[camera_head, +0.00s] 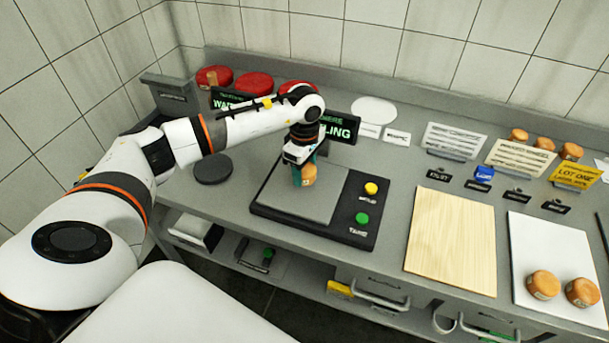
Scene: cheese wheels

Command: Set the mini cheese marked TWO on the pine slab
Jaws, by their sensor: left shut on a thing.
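My left gripper (304,178) points down over the scale and is shut on a small orange mini cheese (309,174). The cheese is at the scale's grey plate (330,188); I cannot tell whether it touches it. Its marking is not readable. The pine slab (451,238) lies bare to the right of the scale. Two more mini cheeses (543,284) (582,292) sit on a white board (548,248) at the right, and their marks are too small to read. My right gripper is not in view.
The scale (362,212) has a yellow and a green button. Three mini cheeses (544,143) stand at the back right near a yellow lot card (575,176). Red wheels (254,84) and dark signs stand at the back left. Small label cards (480,186) stand behind the slab and board.

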